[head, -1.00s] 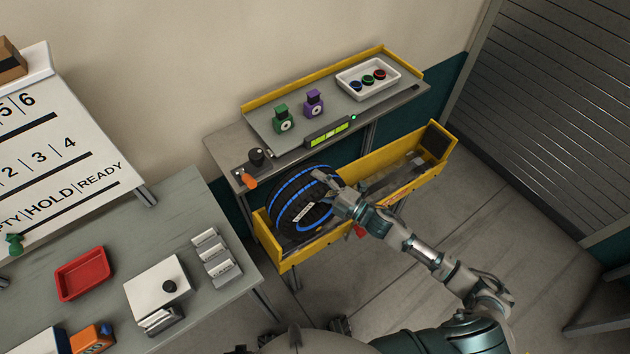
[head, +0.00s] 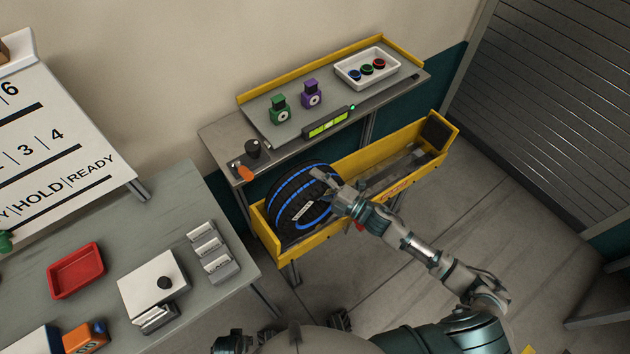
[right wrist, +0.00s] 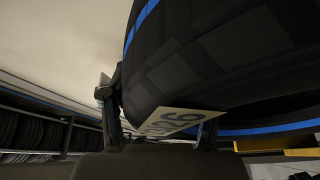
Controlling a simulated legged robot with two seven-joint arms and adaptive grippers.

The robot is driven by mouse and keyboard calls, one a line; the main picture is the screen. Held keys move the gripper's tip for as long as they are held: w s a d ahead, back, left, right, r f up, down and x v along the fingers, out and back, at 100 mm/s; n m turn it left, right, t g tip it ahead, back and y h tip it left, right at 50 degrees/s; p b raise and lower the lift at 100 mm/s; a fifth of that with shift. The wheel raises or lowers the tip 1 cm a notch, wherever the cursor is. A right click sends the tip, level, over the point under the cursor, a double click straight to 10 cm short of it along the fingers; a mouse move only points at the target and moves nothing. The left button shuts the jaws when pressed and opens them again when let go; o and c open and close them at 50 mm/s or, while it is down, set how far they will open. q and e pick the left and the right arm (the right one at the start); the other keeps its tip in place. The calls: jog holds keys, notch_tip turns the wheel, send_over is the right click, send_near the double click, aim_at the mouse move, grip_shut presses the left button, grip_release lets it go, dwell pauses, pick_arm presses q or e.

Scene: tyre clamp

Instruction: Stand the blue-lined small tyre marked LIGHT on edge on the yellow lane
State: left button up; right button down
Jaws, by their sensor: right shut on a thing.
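The blue-lined black tyre (head: 290,189) sits at the near left end of the yellow lane (head: 350,216), on edge and somewhat tilted in the head view. A pale label on its tread is too small to read there. My right gripper (head: 332,191) is at the tyre's right side and shut on it. In the right wrist view the tyre (right wrist: 210,70) fills the upper right, with my gripper fingers (right wrist: 160,120) at its edge and a pale label with partly hidden digits. The tyre's underside is hidden by the lane wall. My left gripper is not in view.
Behind the lane stands a grey bench (head: 225,140) with a green block (head: 280,110), a purple block (head: 311,95) and a white tray (head: 345,72) of coloured rings. A table (head: 105,235) with a red tray (head: 75,282) is at left. The lane's right part looks mostly clear.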

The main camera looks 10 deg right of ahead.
jog(key=shift+a+r, duration=0.2)
jog(key=shift+r, duration=0.15)
jog(key=shift+s+r+p, duration=0.1)
jog(key=shift+r+p, duration=0.1)
jog(key=shift+p, duration=0.25)
jog(key=shift+d+f+b, duration=0.1)
jog(key=shift+f+b, duration=0.45)
jog(key=shift+f, duration=0.4)
dwell(1.1)
jog(key=shift+c, duration=1)
grip_release()
jog(key=shift+f, duration=0.3)
jog(key=shift+r, duration=0.1)
